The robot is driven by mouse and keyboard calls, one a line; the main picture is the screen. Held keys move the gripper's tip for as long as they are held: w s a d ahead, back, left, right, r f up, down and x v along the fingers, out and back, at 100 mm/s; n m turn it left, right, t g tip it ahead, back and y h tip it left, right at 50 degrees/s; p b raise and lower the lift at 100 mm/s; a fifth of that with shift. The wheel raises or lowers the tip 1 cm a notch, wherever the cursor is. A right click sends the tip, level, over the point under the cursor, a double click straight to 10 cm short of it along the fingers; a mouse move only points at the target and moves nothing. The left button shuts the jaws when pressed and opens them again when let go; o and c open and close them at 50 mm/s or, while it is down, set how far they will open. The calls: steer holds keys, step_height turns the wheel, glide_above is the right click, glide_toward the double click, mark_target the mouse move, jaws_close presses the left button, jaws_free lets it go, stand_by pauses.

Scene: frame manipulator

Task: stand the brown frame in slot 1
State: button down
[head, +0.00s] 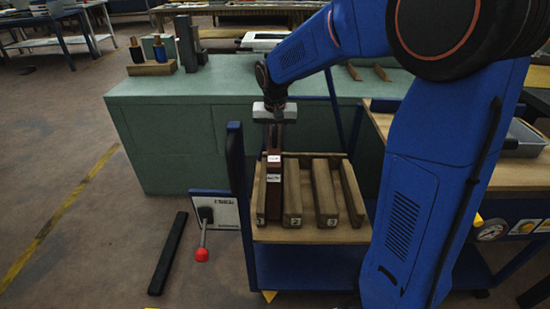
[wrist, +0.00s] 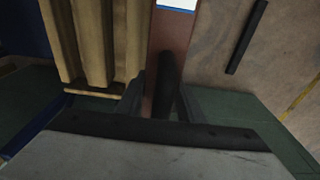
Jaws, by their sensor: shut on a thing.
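The brown frame (head: 274,200) is a narrow reddish-brown piece with white labels. In the head view it stands roughly upright, lined up with slot 1 between the first two walls of the wooden rack (head: 325,196). I cannot tell whether its lower edge touches the slot floor. My gripper (head: 273,124) is above the rack, shut on the top of the frame. In the wrist view the frame (wrist: 172,38) runs between the fingers of my gripper (wrist: 160,100), and the rack (wrist: 95,40) lies to its left. The slot floor is hidden.
The rack stands on a blue cart with a wooden top (head: 310,234); the slots to the right look empty. A blue post (head: 236,170) rises close on the left. A green cabinet (head: 165,130) stands behind. A black bar (head: 168,252) lies on the floor.

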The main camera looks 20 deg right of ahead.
mark_target(275, 126)
steer(key=shift+f, duration=2.25)
steer(key=c, duration=1.2)
jaws_free()
steer(key=shift+f, duration=0.15)
steer(key=r, duration=0.4)
steer(key=s+r, duration=0.1)
steer(key=r, duration=0.7)
steer(key=shift+s+a+r, duration=0.15)
steer(key=shift+s+a, duration=0.05)
steer(key=shift+s, duration=0.05)
steer(key=s+d+f+n+t, duration=0.1)
steer(key=s+d, duration=0.2)
steer(key=s, duration=1.3)
steer(key=s+d+f+n+t, duration=0.1)
steer(key=s+d, duration=0.3)
steer(key=s, duration=1.2)
steer(key=shift+d+n+t, duration=0.2)
steer(key=shift+n+t, duration=0.5)
steer(key=shift+n, duration=0.1)
